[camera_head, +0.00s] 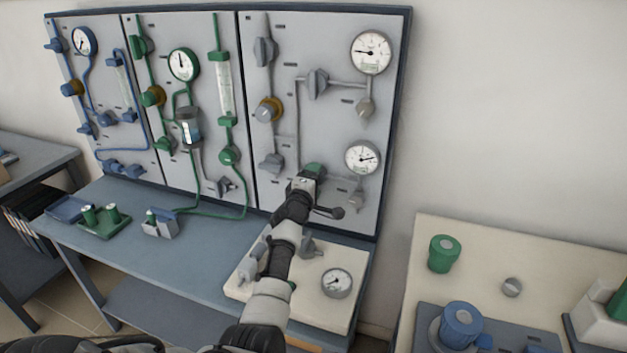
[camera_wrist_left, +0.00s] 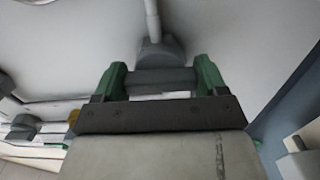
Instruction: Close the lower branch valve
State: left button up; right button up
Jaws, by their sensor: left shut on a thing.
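My left gripper (camera_head: 313,170), with green fingers, reaches the lower part of the right grey panel (camera_head: 330,130). In the left wrist view the two green fingers (camera_wrist_left: 160,76) stand on either side of a grey valve handle (camera_wrist_left: 160,85) and are shut on it. The handle lies crosswise between them, in front of a rounded grey valve body (camera_wrist_left: 160,50) with a pipe (camera_wrist_left: 152,18) running from it. In the head view this lower branch valve is hidden behind my gripper. The upper branch valve (camera_head: 318,84) shows above it. My right gripper is not in view.
An upper gauge (camera_head: 371,52) and a lower gauge (camera_head: 362,157) sit right of the valves. Below my arm, a cream board (camera_head: 312,308) with a gauge (camera_head: 337,283) lies on the blue-grey bench (camera_head: 210,255). A cream table (camera_head: 480,245) stands at the right.

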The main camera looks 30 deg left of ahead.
pick_arm(q)
jog(key=shift+n, duration=0.3)
jog(key=o, duration=0.9)
jog(key=p+v, duration=0.1)
jog(key=v, duration=0.9)
jog(key=shift+s+d, duration=0.15)
jog(key=shift+s, duration=0.2)
jog(key=shift+f, duration=0.1)
